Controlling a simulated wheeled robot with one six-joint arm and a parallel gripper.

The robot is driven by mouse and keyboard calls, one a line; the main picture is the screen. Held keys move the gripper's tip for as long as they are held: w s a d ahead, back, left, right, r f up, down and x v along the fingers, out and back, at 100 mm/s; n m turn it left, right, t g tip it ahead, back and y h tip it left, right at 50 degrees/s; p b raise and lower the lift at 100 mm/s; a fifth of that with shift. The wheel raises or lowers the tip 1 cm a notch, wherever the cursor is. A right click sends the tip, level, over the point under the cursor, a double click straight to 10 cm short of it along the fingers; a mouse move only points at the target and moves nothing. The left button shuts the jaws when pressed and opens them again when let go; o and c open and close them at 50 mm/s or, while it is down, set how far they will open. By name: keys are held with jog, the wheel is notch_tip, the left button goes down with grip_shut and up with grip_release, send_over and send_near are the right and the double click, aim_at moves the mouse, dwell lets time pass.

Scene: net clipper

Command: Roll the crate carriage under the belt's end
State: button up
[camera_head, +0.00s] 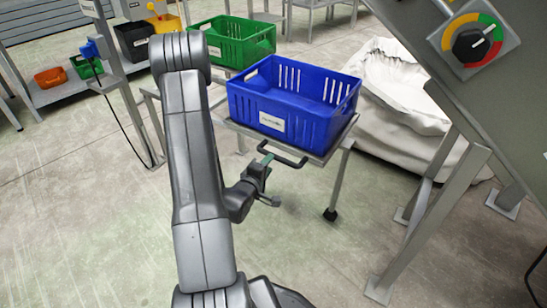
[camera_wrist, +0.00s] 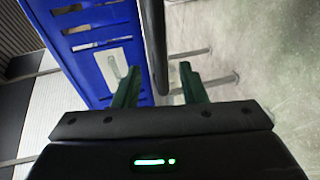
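The crate carriage (camera_head: 334,146) is a low metal frame on legs, with a blue crate (camera_head: 275,122) upright on top. Its dark handle (camera_head: 287,159) sticks out at the near side. My gripper (camera_head: 268,181) is beside the handle's left part. In the wrist view, my gripper (camera_wrist: 160,70) has its green fingers apart, with the dark handle bar (camera_wrist: 154,40) between them and a gap visible on both sides. The blue crate also shows there (camera_wrist: 85,45). A grey slanted machine body (camera_head: 500,85) stands at the right; its belt surface is not clearly visible.
A control panel with a dark knob (camera_head: 469,44) is on the machine. Its legs (camera_head: 420,235) stand right of the carriage. A pale sack (camera_head: 395,85) lies behind. A green crate (camera_head: 238,42) stands at the back left. Floor in front of the carriage is clear.

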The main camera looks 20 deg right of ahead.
jog(key=v, duration=0.7)
jog(key=shift+s+a+p, duration=0.2)
jog(key=shift+s+p, duration=0.05)
jog(key=shift+p, duration=0.15)
jog(key=b+x, duration=0.2)
jog(key=x, duration=1.1)
jog(key=shift+w+d, duration=0.1)
jog(key=shift+w, duration=0.2)
jog(key=shift+w+d, duration=0.15)
jog(key=shift+w, duration=0.15)
